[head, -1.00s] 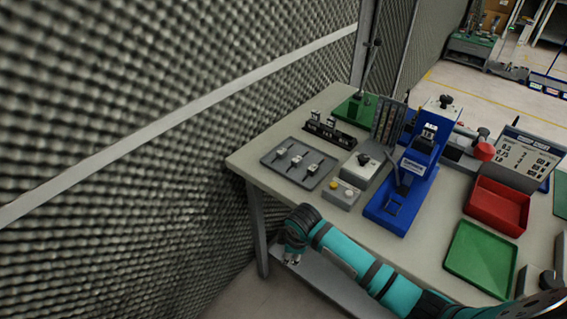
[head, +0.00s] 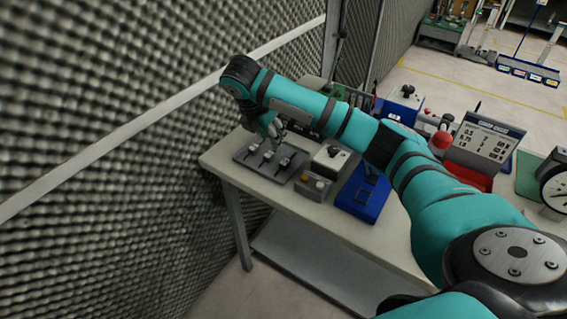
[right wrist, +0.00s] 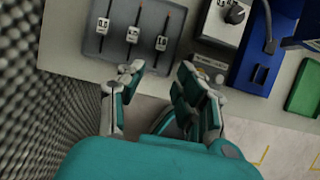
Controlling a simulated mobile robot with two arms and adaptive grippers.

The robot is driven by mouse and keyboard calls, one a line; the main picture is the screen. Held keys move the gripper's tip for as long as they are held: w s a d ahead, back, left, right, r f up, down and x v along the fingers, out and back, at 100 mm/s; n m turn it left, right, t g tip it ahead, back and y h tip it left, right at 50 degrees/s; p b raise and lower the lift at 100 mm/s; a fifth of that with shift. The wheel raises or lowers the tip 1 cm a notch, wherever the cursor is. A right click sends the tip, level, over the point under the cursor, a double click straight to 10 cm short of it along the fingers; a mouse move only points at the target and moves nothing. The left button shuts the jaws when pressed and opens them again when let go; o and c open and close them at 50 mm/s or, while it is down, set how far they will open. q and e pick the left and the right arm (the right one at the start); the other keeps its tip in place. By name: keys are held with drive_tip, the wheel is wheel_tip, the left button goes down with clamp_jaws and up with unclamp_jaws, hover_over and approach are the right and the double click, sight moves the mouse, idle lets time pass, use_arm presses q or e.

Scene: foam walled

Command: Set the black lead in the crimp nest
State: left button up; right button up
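Three leads with white number tags lie side by side in a grey tray (right wrist: 92,45); the tray also shows in the head view (head: 243,157). Their wires look dark and I cannot tell surely which is the black lead: left lead (right wrist: 103,25), middle lead (right wrist: 133,34), right lead (right wrist: 162,43). My right gripper (right wrist: 158,80) is open and empty, with its fingertips just on the near side of the tray in the wrist view. In the head view, my right gripper (head: 272,130) hangs above the tray. The blue crimp press (head: 362,198) is partly hidden behind my right arm; its nest is unclear. My left gripper is out of view.
A box with a black knob (head: 330,159) and a small button box (head: 313,186) stand between tray and press. A red bin (head: 470,178) and a gauge (head: 555,187) are farther right. The foam wall (head: 110,130) is close on the left.

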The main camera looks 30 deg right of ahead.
drive_tip(key=p, duration=0.1)
hover_over(285, 161)
drive_tip(key=a, duration=0.3)
drive_tip(key=f, duration=0.6)
drive_tip(key=s+f, duration=0.1)
drive_tip(key=f, duration=0.2)
drive_tip(key=shift+d, duration=0.15)
drive_tip(key=shift+d+p+x, duration=0.1)
drive_tip(key=shift+p+x, duration=0.3)
drive_tip(key=shift+x, duration=0.95)
drive_tip(key=shift+d+p+x, duration=0.15)
drive_tip(key=shift+p+x, duration=0.25)
drive_tip(key=shift+x, duration=0.95)
drive_tip(key=shift+r, duration=0.15)
clamp_jaws()
